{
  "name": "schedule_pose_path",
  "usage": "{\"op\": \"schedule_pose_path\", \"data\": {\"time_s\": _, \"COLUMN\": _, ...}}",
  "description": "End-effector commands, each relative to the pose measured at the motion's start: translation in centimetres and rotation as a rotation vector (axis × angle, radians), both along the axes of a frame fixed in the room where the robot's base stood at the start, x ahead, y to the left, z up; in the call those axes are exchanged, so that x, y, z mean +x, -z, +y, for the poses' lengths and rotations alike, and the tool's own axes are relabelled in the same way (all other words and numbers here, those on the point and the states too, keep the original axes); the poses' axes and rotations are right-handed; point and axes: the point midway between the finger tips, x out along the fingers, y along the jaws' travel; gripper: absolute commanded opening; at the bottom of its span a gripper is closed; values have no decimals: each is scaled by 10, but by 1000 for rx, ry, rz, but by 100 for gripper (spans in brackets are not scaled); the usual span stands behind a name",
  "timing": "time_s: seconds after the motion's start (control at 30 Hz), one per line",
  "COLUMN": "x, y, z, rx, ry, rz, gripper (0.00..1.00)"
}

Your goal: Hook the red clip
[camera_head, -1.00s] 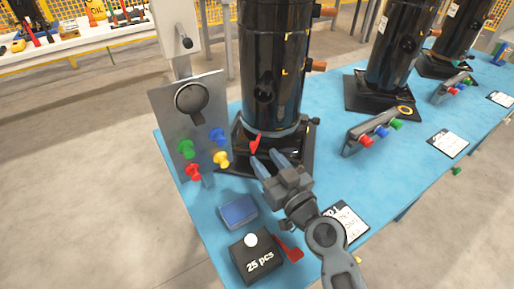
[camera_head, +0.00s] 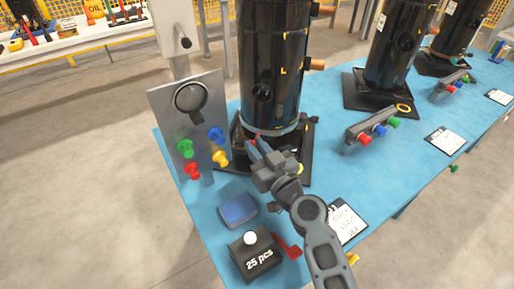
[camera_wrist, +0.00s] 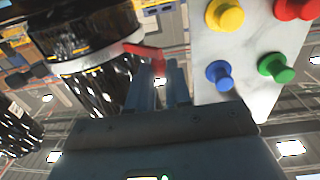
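The red clip (camera_wrist: 143,50) sits at the lower part of the near black compressor (camera_head: 272,62). In the head view only a small part of it (camera_head: 257,137) shows, beside my fingertips. My gripper (camera_wrist: 160,75) has its two blue-grey fingers close together, with the clip's red end between the fingertips and a narrow gap below it. The gripper appears shut on that end. In the head view my gripper (camera_head: 258,146) reaches in at the compressor's base and hides part of it. Whether the clip is hooked cannot be seen.
A grey panel (camera_head: 164,125) with green, blue, yellow and red knobs stands close left of my gripper. A blue box (camera_head: 238,210), a black "25 pcs" box (camera_head: 256,256) and another red piece (camera_head: 288,246) lie in front. Further compressors stand at right on the blue table (camera_head: 300,205).

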Motion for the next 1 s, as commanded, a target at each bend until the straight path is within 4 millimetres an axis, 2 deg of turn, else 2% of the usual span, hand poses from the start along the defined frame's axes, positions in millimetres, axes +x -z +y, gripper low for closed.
{"op": "schedule_pose_path", "data": {"time_s": 0.03, "x": 0, "y": 0, "z": 0, "rx": 0, "ry": -1, "rz": 0, "gripper": 11}}
{"op": "schedule_pose_path", "data": {"time_s": 0.17, "x": 0, "y": 0, "z": 0, "rx": 0, "ry": -1, "rz": 0, "gripper": 0}}
{"op": "schedule_pose_path", "data": {"time_s": 0.6, "x": 0, "y": 0, "z": 4, "rx": -3, "ry": 33, "rz": 8, "gripper": 0}}
{"op": "schedule_pose_path", "data": {"time_s": 1.0, "x": 4, "y": -10, "z": 21, "rx": -1, "ry": 243, "rz": 7, "gripper": 0}}
